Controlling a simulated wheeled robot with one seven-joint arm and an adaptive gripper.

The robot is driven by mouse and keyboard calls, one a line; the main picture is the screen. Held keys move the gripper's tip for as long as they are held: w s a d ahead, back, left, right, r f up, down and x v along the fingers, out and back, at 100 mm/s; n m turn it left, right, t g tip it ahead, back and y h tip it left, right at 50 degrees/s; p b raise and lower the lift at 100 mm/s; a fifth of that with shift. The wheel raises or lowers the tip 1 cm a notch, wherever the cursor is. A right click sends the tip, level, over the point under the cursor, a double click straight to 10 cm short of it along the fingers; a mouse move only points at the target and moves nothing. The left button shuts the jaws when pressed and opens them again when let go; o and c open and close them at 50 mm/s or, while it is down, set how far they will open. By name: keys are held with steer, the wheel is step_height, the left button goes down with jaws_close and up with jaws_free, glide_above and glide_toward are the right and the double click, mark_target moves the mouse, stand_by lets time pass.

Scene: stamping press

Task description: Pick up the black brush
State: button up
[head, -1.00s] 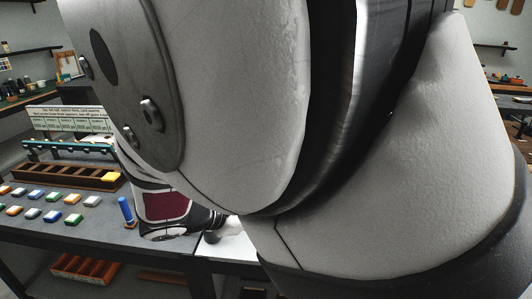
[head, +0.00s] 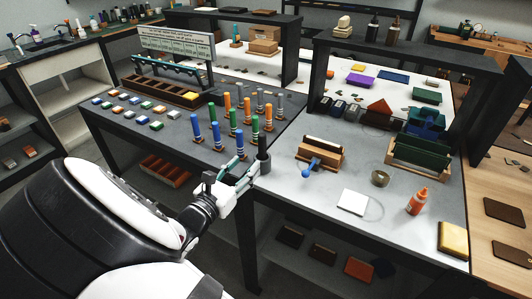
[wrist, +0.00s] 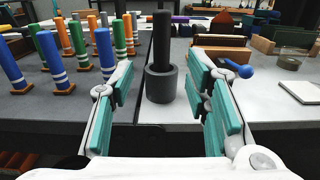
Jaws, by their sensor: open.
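The black brush (head: 264,152) stands upright at the near edge where the dark grey table top meets the white one. It has a wide round dark grey base and a narrower black handle. In the wrist view the brush (wrist: 162,84) is centred ahead, between the lines of the two fingers. My gripper (head: 246,170) is open and empty at the table's near edge, just to the left of the brush in the head view. The teal finger pads lie to either side, and whether the tips reach level with the base is hard to tell. No contact shows.
Several banded pegs in blue, green, orange and grey (head: 197,127) stand to the left of the brush. A wooden block with a blue-handled tool (head: 318,156) lies to the right.

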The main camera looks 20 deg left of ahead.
mark_target(260, 151)
steer(key=w+b, duration=0.1)
steer(key=w, duration=0.2)
steer(key=w+b, duration=0.1)
steer(key=w, duration=0.2)
steer(key=w+d+b, duration=0.1)
steer(key=w+b, duration=0.1)
steer(key=w, duration=0.2)
steer(key=shift+f, duration=0.15)
steer(key=shift+s, duration=0.1)
steer(key=shift+c, duration=0.3)
jaws_close()
